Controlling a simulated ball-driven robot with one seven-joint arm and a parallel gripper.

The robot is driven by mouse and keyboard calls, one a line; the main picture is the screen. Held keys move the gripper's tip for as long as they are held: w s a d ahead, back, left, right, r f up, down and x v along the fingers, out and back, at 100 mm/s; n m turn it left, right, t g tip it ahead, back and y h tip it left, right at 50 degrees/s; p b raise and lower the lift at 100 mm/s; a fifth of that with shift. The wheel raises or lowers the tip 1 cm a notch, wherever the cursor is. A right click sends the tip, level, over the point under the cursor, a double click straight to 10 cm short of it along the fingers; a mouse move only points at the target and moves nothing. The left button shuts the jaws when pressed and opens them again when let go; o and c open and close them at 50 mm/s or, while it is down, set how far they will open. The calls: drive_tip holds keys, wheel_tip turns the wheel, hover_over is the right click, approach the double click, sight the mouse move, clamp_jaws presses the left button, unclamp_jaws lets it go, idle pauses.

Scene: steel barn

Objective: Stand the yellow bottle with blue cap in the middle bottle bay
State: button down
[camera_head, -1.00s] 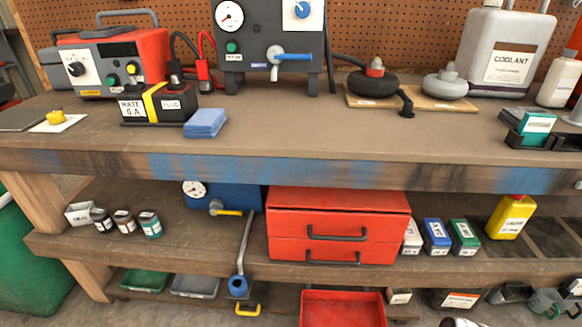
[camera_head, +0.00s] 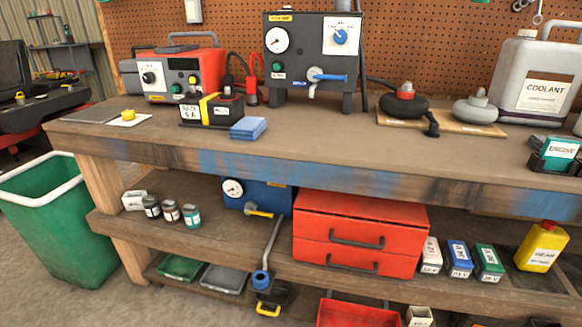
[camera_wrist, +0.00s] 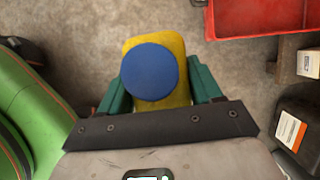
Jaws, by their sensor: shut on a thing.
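In the wrist view my gripper (camera_wrist: 160,86) has its teal fingers on either side of a yellow bottle with a blue cap (camera_wrist: 149,72). It is shut on the bottle, and I look down onto the round cap. The bottle hangs over the concrete floor, apart from the bench. Neither my gripper nor this bottle shows in the head view. Another yellow bottle, with a red cap (camera_head: 541,247), stands on the lower shelf at the right. I cannot make out the middle bottle bay in the current views.
A red drawer box (camera_head: 360,228) and small labelled boxes stand on the lower shelf. A red tray (camera_wrist: 262,14) lies at the wrist view's upper right. A green bin (camera_head: 62,220) stands left of the bench. Coolant jug (camera_head: 540,80) stands at right.

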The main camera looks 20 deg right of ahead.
drive_tip(key=w+a+r+n+g, duration=0.1)
drive_tip(key=w+r+n, duration=0.15)
drive_tip(key=w, duration=0.35)
drive_tip(key=w+a+r+n+g, duration=0.1)
drive_tip(key=w+a+r+n, duration=0.1)
drive_tip(key=w+r, duration=0.35)
drive_tip(key=w+a+r+n+g, duration=0.2)
drive_tip(key=w+a+r+n, duration=0.25)
drive_tip(key=w+a, duration=0.2)
drive_tip(key=w+a+r+n+g, duration=0.1)
drive_tip(key=w+a+r+n, duration=0.35)
drive_tip(key=w, duration=0.25)
drive_tip(key=s+a+r+n+g+h, duration=0.1)
drive_tip(key=a+r+n+g+h, duration=0.15)
drive_tip(key=a+n, duration=0.55)
drive_tip(key=s+d+r+n+h+p, duration=0.1)
drive_tip(key=s+r+n+p, duration=0.2)
drive_tip(key=r+p, duration=1)
drive_tip(key=s+p, duration=0.1)
drive_tip(key=p, duration=1)
drive_tip(key=shift+d+r+t, duration=0.2)
drive_tip(key=shift+t, duration=0.15)
drive_tip(key=shift+s+d, duration=0.1)
